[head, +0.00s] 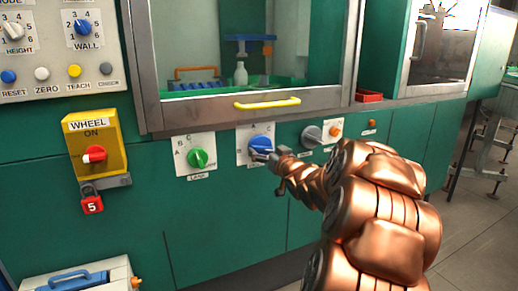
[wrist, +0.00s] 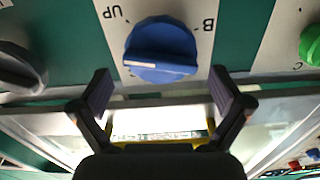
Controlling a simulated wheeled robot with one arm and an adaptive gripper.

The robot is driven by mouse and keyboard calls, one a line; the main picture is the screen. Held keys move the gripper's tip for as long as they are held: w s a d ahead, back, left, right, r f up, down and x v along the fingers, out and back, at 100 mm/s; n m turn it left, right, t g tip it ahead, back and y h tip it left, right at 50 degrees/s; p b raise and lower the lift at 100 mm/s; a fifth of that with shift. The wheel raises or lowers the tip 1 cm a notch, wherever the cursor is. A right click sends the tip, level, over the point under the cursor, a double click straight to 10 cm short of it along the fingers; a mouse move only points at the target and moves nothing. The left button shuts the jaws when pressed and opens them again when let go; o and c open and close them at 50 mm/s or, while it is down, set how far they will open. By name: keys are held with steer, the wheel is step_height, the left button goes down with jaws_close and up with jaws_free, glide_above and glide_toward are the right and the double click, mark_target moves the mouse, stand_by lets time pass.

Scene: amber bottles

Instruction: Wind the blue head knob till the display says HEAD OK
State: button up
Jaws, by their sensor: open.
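A blue knob (head: 261,143) sits on a white plate on the green machine front, below the window. A letter C shows above it, and my gripper hides part of the plate and its label. In the wrist view the blue knob (wrist: 161,50) has a white pointer mark, with "UP" and "B" printed upside down beside it. My gripper (head: 268,157) is just in front of the knob. In the wrist view my gripper (wrist: 168,93) is open, its two fingers apart and nothing between them. The knob shows beyond the fingertips. No readable display shows.
A green knob (head: 198,157) is left of the blue one, a grey knob (head: 311,136) right. A yellow handle (head: 267,103) runs above. A yellow WHEEL switch box (head: 95,145) with a red padlock (head: 91,203) is further left. Another blue knob (head: 83,27) is marked WALL.

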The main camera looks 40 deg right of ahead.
mark_target(259, 145)
steer(key=shift+b+x, duration=0.3)
steer(key=shift+x, duration=2.65)
steer(key=shift+f, duration=0.1)
steer(key=c, duration=1)
